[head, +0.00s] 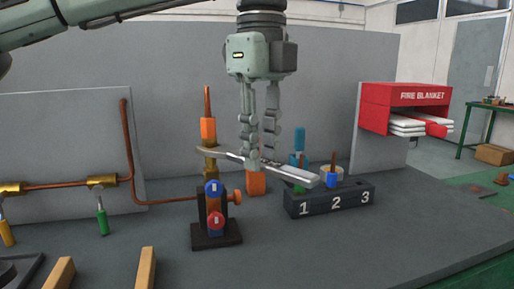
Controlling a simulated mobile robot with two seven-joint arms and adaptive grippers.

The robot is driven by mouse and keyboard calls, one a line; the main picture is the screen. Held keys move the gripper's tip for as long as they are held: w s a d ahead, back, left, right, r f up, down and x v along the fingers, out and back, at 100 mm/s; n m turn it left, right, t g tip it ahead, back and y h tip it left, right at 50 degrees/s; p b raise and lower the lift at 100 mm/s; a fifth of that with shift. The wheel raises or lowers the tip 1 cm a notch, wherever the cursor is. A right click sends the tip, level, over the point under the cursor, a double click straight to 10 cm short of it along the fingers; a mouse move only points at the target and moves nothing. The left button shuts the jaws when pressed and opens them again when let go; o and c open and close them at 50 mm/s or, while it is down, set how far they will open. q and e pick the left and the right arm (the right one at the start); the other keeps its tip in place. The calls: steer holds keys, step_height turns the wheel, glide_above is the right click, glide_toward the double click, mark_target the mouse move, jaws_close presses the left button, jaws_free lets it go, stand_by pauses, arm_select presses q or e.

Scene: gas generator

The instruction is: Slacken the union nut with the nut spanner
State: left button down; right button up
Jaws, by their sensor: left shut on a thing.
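My left gripper (257,162) points down at mid-picture, shut on a long grey spanner (290,173). The spanner lies nearly level, running from upper left to lower right. Its left end overlaps the brass fitting (210,164) below an orange part (208,130) with an upright copper rod. I cannot tell whether the spanner's mouth is around this fitting or only in front of it. Which part is the union nut is not clear; an orange knob-like part (235,197) sits beside the black block stand (215,233). My right gripper is not in view.
A dark rack (349,200) numbered 1, 2, 3 stands right of the stand, with coloured-handled items in and behind it. An orange block (256,183) is below my gripper. Copper pipework (129,150) runs at the left. The right front of the bench (380,235) is clear.

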mark_target(295, 168)
arm_select(q)
steer(key=shift+w+d+n, duration=0.2)
steer(key=shift+d+n, duration=0.05)
steer(key=shift+n, duration=0.05)
steer(key=shift+m, duration=0.4)
steer(key=shift+s+d, duration=0.9)
steer(key=shift+d, duration=0.15)
steer(key=shift+s+d, duration=0.85)
steer(key=shift+d, duration=0.2)
